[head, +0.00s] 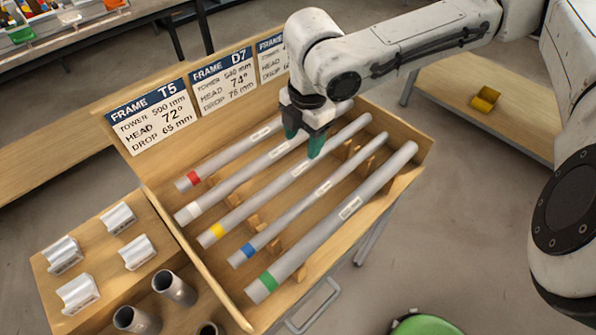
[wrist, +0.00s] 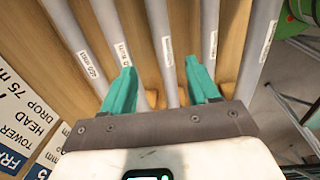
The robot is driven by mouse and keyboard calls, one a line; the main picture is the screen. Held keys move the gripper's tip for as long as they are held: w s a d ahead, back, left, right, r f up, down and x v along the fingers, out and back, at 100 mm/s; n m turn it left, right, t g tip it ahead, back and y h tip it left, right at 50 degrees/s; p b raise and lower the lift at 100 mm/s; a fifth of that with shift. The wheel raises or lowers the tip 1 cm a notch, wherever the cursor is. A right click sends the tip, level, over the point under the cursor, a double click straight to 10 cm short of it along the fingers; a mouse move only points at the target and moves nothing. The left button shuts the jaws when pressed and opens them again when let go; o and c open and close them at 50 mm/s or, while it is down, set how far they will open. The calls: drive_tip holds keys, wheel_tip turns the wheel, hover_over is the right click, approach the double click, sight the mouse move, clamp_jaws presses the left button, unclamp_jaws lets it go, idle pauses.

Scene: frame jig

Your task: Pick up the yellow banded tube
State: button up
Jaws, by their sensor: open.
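The yellow banded tube (head: 255,204) is a grey tube with a yellow band near its front end and a white label. It lies in a wooden rack, third of the row, between a white-banded tube (head: 235,183) and a blue-banded tube (head: 290,213). My gripper (head: 303,143) is open and empty above the far half of the row. In the wrist view, the yellow banded tube (wrist: 163,45) runs between the two green fingers of my gripper (wrist: 161,78), its band out of sight. I cannot tell how far the fingertips are above it.
A red-banded tube (head: 228,160) and a thicker green-banded tube (head: 335,224) lie at the row's outer sides. The wooden tray (head: 160,195) has a raised back with frame signs (head: 153,114). Metal clips (head: 138,252) and short upright pipes (head: 174,287) stand at the lower left.

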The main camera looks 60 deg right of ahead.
sight(301, 165)
wheel_tip(301, 165, down, 8)
drive_tip(key=shift+w+f, duration=0.1)
drive_tip(key=shift+f, duration=0.15)
idle(0.4)
clamp_jaws()
idle(0.3)
